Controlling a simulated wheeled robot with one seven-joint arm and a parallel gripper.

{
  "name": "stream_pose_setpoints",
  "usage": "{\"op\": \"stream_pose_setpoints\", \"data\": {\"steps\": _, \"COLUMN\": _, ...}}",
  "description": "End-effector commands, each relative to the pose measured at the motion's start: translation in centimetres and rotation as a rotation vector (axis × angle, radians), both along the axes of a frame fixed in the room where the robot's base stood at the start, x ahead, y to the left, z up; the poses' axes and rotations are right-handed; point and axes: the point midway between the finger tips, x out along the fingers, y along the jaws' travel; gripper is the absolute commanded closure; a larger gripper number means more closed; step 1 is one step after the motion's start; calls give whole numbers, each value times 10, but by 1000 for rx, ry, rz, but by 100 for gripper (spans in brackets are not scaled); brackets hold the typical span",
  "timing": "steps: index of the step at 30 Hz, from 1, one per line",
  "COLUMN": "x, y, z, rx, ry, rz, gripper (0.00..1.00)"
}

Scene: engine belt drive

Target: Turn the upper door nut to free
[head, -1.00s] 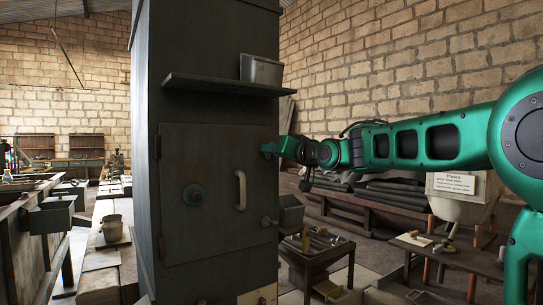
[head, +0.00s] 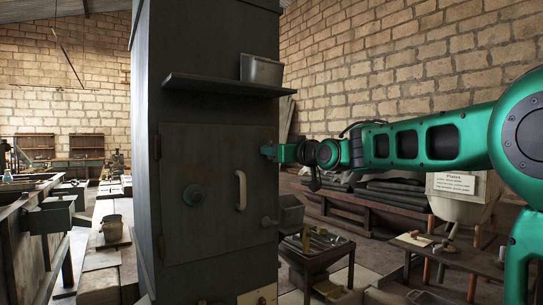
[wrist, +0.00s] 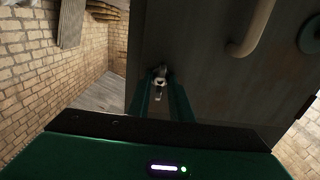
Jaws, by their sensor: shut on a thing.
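My gripper (head: 270,151) is at the upper right edge of the door. In the wrist view its two fingers are shut on the upper door nut (wrist: 160,73), a small metal piece between their tips. The fingers hide most of the nut in the head view.
A shelf (head: 215,84) with a metal box (head: 261,70) juts out above the door. A small table (head: 318,250) with tools stands right of the cabinet. A bench with dark rolls (head: 390,197) is behind.

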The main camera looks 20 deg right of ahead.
Motion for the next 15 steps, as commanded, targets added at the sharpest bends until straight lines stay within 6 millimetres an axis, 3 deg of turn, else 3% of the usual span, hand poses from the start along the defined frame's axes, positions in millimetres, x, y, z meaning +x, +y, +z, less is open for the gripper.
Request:
{"op": "stream_pose_setpoints", "data": {"steps": 1, "x": 1, "y": -1, "z": -8, "rx": -1, "ry": 15, "rz": -1, "gripper": 100}}
{"op": "stream_pose_setpoints", "data": {"steps": 5, "x": 1, "y": -1, "z": -8, "rx": 0, "ry": 16, "rz": -1, "gripper": 100}}
{"op": "stream_pose_setpoints", "data": {"steps": 6, "x": 1, "y": -1, "z": -8, "rx": 0, "ry": 17, "rz": -1, "gripper": 76}}
{"op": "stream_pose_setpoints", "data": {"steps": 8, "x": 1, "y": -1, "z": -7, "rx": 0, "ry": 15, "rz": -1, "gripper": 63}}
{"op": "stream_pose_setpoints", "data": {"steps": 15, "x": 1, "y": -1, "z": -3, "rx": 1, "ry": 8, "rz": -1, "gripper": 63}}
